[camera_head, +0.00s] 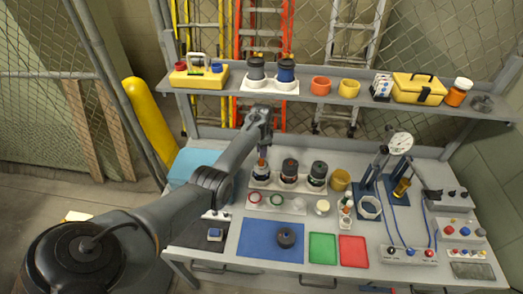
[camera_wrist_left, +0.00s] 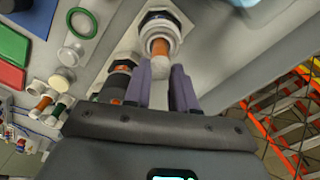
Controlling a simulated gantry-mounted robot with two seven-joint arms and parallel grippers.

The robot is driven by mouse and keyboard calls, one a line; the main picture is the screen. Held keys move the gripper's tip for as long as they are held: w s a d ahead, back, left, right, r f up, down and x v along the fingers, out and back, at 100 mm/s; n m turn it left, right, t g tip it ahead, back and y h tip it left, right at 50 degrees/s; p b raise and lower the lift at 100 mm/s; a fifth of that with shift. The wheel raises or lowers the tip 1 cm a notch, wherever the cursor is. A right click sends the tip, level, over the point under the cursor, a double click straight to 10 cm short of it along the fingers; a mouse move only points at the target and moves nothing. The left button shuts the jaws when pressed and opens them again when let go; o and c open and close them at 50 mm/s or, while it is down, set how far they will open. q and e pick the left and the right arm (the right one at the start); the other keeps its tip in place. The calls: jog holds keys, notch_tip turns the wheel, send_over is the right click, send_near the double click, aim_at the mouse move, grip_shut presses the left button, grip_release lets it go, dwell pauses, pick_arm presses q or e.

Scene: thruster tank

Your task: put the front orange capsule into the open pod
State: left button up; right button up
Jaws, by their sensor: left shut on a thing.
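My left gripper (camera_head: 263,148) points down over the leftmost pod (camera_head: 260,180) in the row on the bench. It is shut on an orange capsule (camera_head: 262,162) with a pale end. In the left wrist view the capsule (camera_wrist_left: 160,47) shows at the tips of the two purple-grey fingers (camera_wrist_left: 161,70). It lines up with the round mouth of the open white pod (camera_wrist_left: 152,24); how deep it sits in the pod I cannot tell. Another orange capsule (camera_wrist_left: 42,103) stands in a small rack beside a green one. My right gripper is not in view.
Two dark-topped pods (camera_head: 289,172) (camera_head: 316,176) stand close to the right. A yellow cup (camera_head: 341,180), a small capsule rack (camera_head: 345,216) and a gauge stand (camera_head: 400,143) are farther right. Rings lie in front. A shelf (camera_head: 330,100) runs behind, above the bench.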

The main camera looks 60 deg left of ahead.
pick_arm(q)
jog(key=shift+f, duration=0.25)
jog(key=shift+f+b, duration=0.5)
jog(key=shift+f, duration=0.5)
dwell(0.4)
jog(key=shift+f+b, duration=0.4)
jog(key=shift+b, duration=0.1)
jog(key=shift+f, duration=0.1)
jog(key=o, duration=0.9)
